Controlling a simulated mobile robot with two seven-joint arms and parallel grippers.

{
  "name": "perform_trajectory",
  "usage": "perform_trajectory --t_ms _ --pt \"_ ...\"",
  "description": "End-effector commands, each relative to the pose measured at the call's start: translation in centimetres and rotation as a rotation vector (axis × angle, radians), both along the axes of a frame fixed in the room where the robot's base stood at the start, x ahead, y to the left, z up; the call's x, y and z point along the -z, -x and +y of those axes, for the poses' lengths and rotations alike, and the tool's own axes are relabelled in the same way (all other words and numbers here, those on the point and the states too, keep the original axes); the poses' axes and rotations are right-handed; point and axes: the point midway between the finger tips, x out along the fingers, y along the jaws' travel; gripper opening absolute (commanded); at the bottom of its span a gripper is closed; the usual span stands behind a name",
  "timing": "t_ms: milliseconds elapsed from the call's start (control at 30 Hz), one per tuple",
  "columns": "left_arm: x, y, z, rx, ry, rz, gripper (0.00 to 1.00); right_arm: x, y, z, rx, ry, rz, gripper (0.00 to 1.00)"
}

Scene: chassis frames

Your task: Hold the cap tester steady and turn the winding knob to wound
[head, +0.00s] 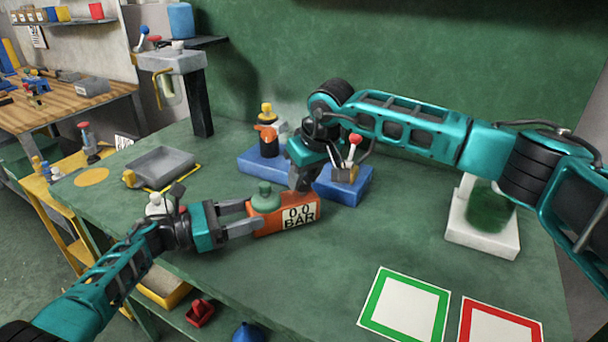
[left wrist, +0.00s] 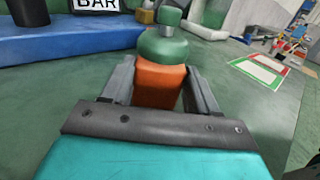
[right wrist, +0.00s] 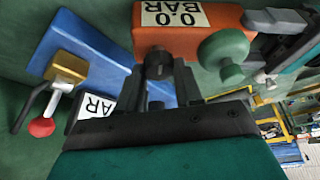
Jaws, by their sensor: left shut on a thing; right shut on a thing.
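The cap tester (head: 285,216) is an orange block with a green dome (head: 265,197) on top and a white display reading 0.0 BAR (head: 299,214). It sits on the green bench. My left gripper (head: 246,217) is shut on the tester's left end; the left wrist view shows its fingers on both sides of the orange body (left wrist: 158,86). My right gripper (head: 302,182) comes down at the tester's back side. In the right wrist view its fingers are shut around a dark round knob (right wrist: 158,64) on the orange body. The knob is mostly hidden in the head view.
Behind the tester lies a blue base (head: 342,190) with a red-knobbed lever (head: 355,141) and an orange-and-yellow fitting (head: 267,132). A grey tray (head: 160,166) is at left, a white stand (head: 482,236) at right. Green-framed (head: 405,306) and red-framed (head: 500,322) squares lie at front right.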

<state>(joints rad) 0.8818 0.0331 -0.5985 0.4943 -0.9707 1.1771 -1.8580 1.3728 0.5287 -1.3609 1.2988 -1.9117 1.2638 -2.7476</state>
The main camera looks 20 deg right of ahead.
Motion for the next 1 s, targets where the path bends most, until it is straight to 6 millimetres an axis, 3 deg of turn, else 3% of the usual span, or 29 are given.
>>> perform_trajectory --t_ms 367,1000 --pt "0.07 0.0 0.05 -0.001 -0.001 0.0 0.15 -0.11 -0.03 0.09 0.116 0.002 -0.002 0.04" --pt "0.08 0.0 0.05 -0.001 -0.002 0.0 0.15 -0.13 -0.08 0.35 0.696 0.002 -0.003 0.04"
